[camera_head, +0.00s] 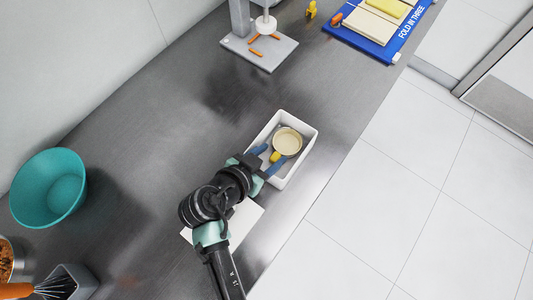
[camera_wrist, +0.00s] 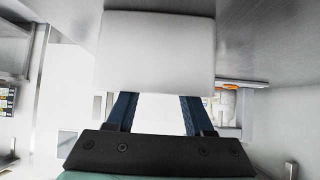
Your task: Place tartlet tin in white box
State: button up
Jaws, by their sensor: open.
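The white box (camera_head: 308,135) stands open on the steel counter near its right edge. The tartlet tin (camera_head: 287,141), a round cream-coloured shallow dish, appears inside the box toward its far end. A small yellow piece (camera_head: 276,157) shows at the tin's near side. My gripper (camera_head: 270,156) is open, its blue fingers reaching over the box's near part, on either side of the yellow piece. The fingers look apart from the tin. In the wrist view the blue fingers (camera_wrist: 158,108) are spread; a pale block-like surface lies ahead of them, and I cannot tell what it is.
A pale flat sheet (camera_head: 245,220) lies under my arm. A teal bowl (camera_head: 48,188) and a grey container with a whisk (camera_head: 70,283) are at left. The grey mixer stand (camera_head: 262,50) and a blue board (camera_head: 375,35) are at the back. The middle counter is clear.

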jog(key=shift+s+d, duration=0.1)
jog(key=shift+s, duration=0.05)
jog(key=w+r+v, duration=0.1)
jog(key=v, duration=1.1)
jog(key=w+r+n+t+y, duration=0.1)
jog(key=w+r+t+y, duration=0.15)
jog(key=w+r, duration=0.4)
jog(key=w+a+r+n+t+y, duration=0.1)
jog(key=w+r+t, duration=0.2)
jog(key=r, duration=0.6)
jog(key=w+r+n+t+y, duration=0.1)
jog(key=w+r+t, duration=0.1)
jog(key=w+r, duration=0.45)
notch_tip(320, 180, up, 18)
jog(key=s+d+n+t, duration=0.2)
jog(key=d+t, duration=0.1)
jog(key=t, duration=0.2)
jog(key=s+d+r+n+t+y, duration=0.1)
jog(key=s+r+t, duration=0.2)
jog(key=r, duration=0.5)
jog(key=s+d+r+n+t, duration=0.1)
jog(key=s+d+r+t, duration=0.1)
jog(key=s+r, duration=0.3)
notch_tip(320, 180, up, 3)
jog(key=shift+s+d+r+t+y, duration=0.25)
jog(key=shift+s+t+y, duration=0.1)
jog(key=shift+t, duration=0.3)
jog(key=shift+f, duration=0.1)
